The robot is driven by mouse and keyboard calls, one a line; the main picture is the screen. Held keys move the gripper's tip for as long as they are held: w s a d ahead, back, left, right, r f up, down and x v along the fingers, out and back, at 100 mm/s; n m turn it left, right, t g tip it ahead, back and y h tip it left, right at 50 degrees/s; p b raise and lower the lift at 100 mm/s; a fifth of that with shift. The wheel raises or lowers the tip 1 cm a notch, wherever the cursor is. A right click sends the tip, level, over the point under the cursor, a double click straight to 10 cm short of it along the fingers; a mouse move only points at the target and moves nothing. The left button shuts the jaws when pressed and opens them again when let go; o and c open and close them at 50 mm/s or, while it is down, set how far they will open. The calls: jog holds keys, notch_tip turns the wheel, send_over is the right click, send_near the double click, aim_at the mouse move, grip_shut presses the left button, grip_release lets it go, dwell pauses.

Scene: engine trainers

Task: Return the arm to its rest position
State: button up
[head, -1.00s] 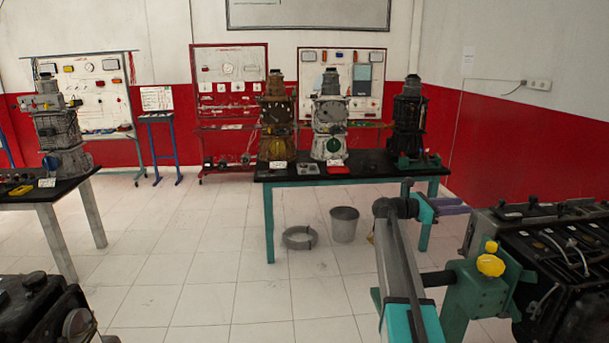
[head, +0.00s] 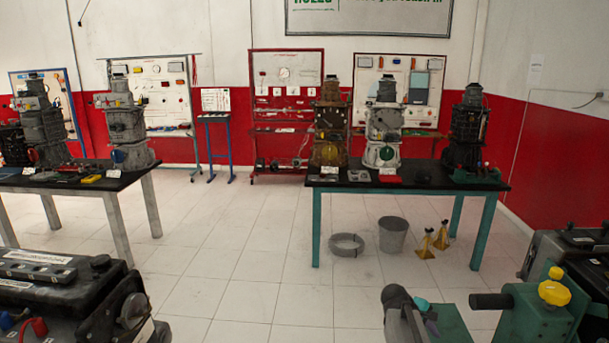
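Part of my arm (head: 400,308) shows at the bottom of the head view, right of centre. I see a grey rounded joint and a short grey and teal link running off the lower edge. My gripper's fingers do not show, so I cannot see whether it holds anything. The arm stands in front of open tiled floor, left of a green engine stand (head: 525,312) with a yellow knob (head: 553,290). The gap between arm and stand looks small in the picture.
A teal-legged table (head: 330,182) with several engines stands ahead. A bucket (head: 393,236), a ring-shaped pan (head: 346,245) and yellow stands (head: 441,236) are under it. Another table (head: 130,183) is at left. A black engine (head: 85,295) fills the lower left. The middle floor is clear.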

jog(key=s+a+f+m+y, duration=0.25)
jog(key=s+a+f, duration=0.2)
jog(key=a, duration=0.25)
jog(key=s+a+f+m+y, duration=0.25)
jog(key=s+a, duration=0.25)
jog(key=a, duration=0.3)
jog(key=s+a+f+m+y, duration=0.25)
jog(key=s+a+f, duration=0.2)
jog(key=a, duration=0.25)
jog(key=s+f+g, duration=0.3)
jog(key=s+f, duration=0.6)
jog(key=s, duration=0.3)
jog(key=s+f+g, duration=0.3)
jog(key=s+f, duration=0.6)
jog(key=s, duration=0.4)
jog(key=shift+s+g, duration=0.3)
jog(key=shift+g, duration=0.1)
jog(key=shift+d, duration=0.1)
